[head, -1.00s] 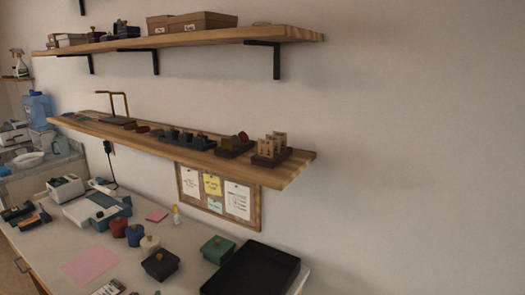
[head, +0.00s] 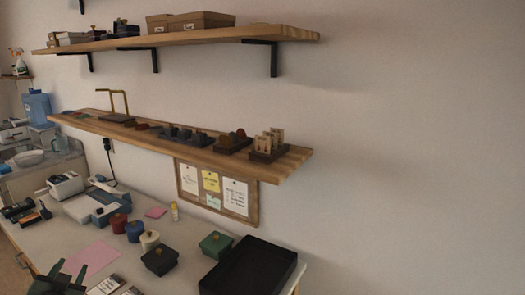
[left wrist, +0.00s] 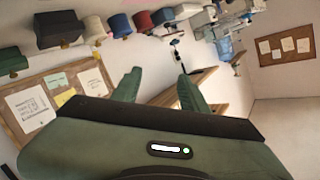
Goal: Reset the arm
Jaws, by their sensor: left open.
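My left gripper (head: 60,273) shows at the bottom left of the head view, its dark green fingers spread and empty over the near left part of the white table (head: 120,236). In the left wrist view, my left gripper (left wrist: 155,88) has its two green fingers apart with nothing between them. That view is turned and shows the pinboard and the small pots beyond the hand. My right gripper is in neither view.
Small lidded pots, including a black one (head: 160,260) and a green one (head: 216,245), stand on the table beside a black tray (head: 262,262). A wooden shelf (head: 285,165) with small items hangs above. A pinboard (head: 188,185) is below it. The right wall is bare.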

